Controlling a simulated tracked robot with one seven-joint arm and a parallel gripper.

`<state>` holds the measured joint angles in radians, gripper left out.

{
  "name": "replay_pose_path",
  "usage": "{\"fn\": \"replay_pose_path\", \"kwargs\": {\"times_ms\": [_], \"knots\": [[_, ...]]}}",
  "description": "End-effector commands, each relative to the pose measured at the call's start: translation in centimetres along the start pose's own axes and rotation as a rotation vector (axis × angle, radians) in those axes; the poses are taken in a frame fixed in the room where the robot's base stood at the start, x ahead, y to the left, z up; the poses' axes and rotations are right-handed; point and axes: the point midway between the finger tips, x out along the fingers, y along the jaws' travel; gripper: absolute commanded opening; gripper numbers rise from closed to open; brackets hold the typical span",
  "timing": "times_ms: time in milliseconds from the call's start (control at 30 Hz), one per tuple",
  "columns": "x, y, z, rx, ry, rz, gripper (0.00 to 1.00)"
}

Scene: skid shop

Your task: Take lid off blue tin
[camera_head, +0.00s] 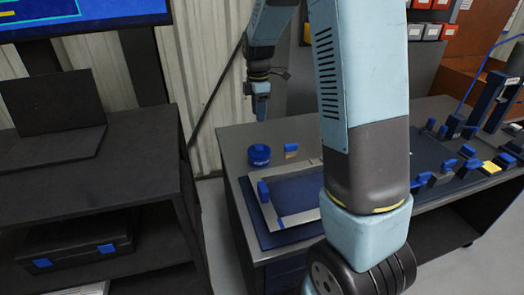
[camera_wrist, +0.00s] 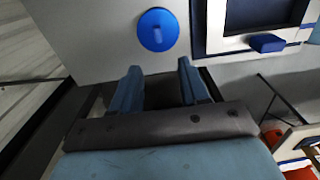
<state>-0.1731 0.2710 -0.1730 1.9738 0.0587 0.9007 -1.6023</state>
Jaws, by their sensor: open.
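A framed panel (camera_head: 295,222) with a blue block (camera_head: 263,191) lies right of the tin. A small blue-topped block (camera_head: 291,150) stands close by. Several blue fixtures (camera_head: 450,165) fill the table's right side. A dark shelf (camera_head: 100,185) stands left, across a gap.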

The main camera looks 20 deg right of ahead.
Motion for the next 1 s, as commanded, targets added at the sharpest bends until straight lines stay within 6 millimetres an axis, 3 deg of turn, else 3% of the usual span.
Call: {"fn": "replay_pose_path", "kwargs": {"times_ms": [400,767,1000], "knots": [[6.7,0.0,0.0,-0.001,0.0,-0.005,0.45],[8.8,0.1,0.1,0.0,0.0,-0.001,0.45],[11.6,0.4,0.2,0.0,-0.001,-0.004,0.45]]}}
